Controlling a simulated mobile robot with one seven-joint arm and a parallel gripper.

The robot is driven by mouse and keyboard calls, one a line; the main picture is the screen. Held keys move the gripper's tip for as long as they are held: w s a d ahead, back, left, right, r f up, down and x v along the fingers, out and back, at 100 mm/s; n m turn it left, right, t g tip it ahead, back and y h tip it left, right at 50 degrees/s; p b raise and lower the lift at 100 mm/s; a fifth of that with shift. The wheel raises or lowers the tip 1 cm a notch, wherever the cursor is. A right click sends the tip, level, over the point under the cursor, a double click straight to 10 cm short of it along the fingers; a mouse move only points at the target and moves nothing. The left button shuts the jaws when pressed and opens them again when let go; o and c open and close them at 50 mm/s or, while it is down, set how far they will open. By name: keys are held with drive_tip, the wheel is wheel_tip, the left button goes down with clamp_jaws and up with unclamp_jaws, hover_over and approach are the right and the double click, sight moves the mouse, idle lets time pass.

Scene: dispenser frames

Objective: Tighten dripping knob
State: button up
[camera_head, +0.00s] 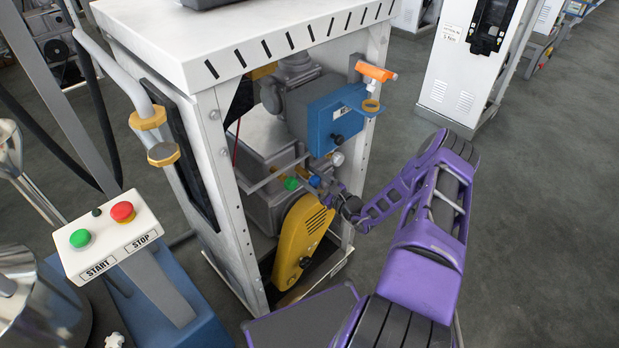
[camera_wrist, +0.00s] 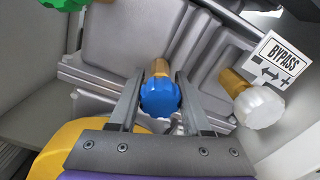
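A round blue knob (camera_wrist: 160,97) on a brass stem is in the middle of the wrist view. My gripper (camera_wrist: 160,88) has one finger on each side of it. The fingers look spread, with a thin gap beside the knob; firm contact does not show. A white knob (camera_wrist: 259,107) on a brass stem is to the right, and a green knob (camera_wrist: 62,3) is cut off at the top left. In the head view the green knob (camera_head: 291,183) and the blue knob (camera_head: 314,181) are inside the machine, beside my gripper (camera_head: 326,190). No drip is visible.
A "BYPASS" label (camera_wrist: 277,60) is behind the white knob. A yellow guard (camera_head: 300,240) is below the knobs, and a blue box (camera_head: 328,115) is above. The white machine frame (camera_head: 228,180) encloses them. A START/STOP panel (camera_head: 105,235) stands at left.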

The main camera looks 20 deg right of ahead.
clamp_jaws()
drive_tip(key=shift+m, duration=0.8)
drive_tip(key=o, duration=0.8)
unclamp_jaws()
drive_tip(key=p+v, duration=0.1)
drive_tip(key=v, duration=1.6)
drive_tip(key=shift+s+d, duration=0.1)
drive_tip(key=shift+s, duration=0.1)
